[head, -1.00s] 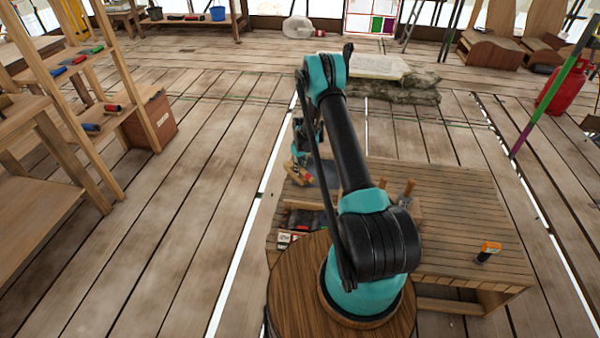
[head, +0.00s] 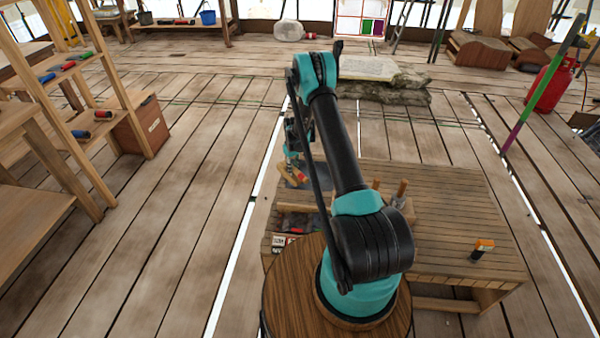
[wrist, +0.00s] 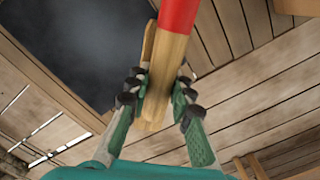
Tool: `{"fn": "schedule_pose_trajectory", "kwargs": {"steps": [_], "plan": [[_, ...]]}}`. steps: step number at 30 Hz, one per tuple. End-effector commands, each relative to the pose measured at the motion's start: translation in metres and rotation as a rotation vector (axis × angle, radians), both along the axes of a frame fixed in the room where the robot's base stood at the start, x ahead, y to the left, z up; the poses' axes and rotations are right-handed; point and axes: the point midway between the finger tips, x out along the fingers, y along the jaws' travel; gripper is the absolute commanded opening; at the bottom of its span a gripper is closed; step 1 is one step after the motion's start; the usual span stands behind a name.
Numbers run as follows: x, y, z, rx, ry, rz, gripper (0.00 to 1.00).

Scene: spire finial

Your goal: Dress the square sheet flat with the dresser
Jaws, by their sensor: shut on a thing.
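My gripper (wrist: 157,92) is shut on the dresser, a wooden tool (wrist: 168,62) with a red band, which runs up out of the wrist view between the fingers. The dark grey square sheet (wrist: 75,45) fills the upper left of the wrist view, left of the dresser. In the head view the sheet (head: 300,182) is a small dark patch at the bench's far left, partly covered by my arm. My gripper (head: 292,163) and the pale wooden dresser (head: 290,173) are over its left side there. I cannot tell whether the dresser touches the sheet.
The slatted wooden bench (head: 450,215) has much bare top to the right. Upright wooden handles (head: 399,194) stand near my arm. A shelf rack (head: 70,100) is at left, a red cylinder (head: 550,90) at right.

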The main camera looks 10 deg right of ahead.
Motion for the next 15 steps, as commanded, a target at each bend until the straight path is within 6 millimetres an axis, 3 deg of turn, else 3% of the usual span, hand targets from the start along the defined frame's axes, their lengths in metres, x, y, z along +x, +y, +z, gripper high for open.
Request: {"fn": "schedule_pose_trajectory", "kwargs": {"steps": [11,15], "plan": [[0.000,0.000,-0.001,0.000,0.000,-0.001,0.00],[0.000,0.000,-0.012,0.000,0.000,-0.001,0.00]]}}
